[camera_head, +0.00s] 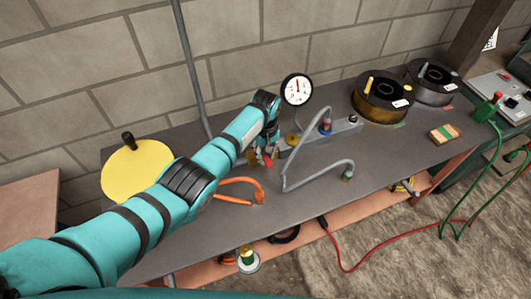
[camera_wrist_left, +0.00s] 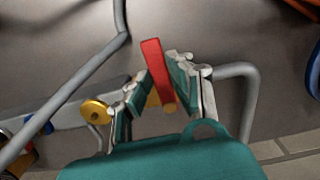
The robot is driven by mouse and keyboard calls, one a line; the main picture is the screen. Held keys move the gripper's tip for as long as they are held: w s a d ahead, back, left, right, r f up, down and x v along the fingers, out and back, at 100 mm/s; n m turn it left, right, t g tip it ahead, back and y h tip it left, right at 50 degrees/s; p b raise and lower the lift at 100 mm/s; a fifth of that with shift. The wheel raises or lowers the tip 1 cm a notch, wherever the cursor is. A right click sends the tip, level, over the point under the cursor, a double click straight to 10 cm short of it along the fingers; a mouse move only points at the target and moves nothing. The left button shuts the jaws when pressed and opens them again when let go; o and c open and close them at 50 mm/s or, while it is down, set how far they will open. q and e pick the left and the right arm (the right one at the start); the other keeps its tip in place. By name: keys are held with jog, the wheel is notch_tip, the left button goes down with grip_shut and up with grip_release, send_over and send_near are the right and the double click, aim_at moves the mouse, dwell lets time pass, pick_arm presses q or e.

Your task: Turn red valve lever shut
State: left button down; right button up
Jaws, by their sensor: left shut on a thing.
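The red valve lever (camera_wrist_left: 155,62) stands between the fingers of my left gripper (camera_wrist_left: 158,85) in the left wrist view, its free end sticking out past them. The gripper is shut on it. In the head view my left gripper (camera_head: 264,150) is at the near-left end of the grey valve block (camera_head: 340,128) on the bench. Only a small bit of the red lever (camera_head: 268,160) shows there, under the fingers. The valve body is mostly hidden by the gripper. My right gripper is not in view.
A round gauge (camera_head: 297,89) stands just behind my gripper. A yellow disc (camera_head: 137,172) is at left; two dark drums (camera_head: 381,99) stand at back right.

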aim_at(266, 156)
pick_arm(q)
jog(key=shift+w+r, duration=0.1)
jog(key=shift+w, duration=0.05)
jog(key=c, duration=1.2)
grip_release()
notch_tip(266, 156, up, 12)
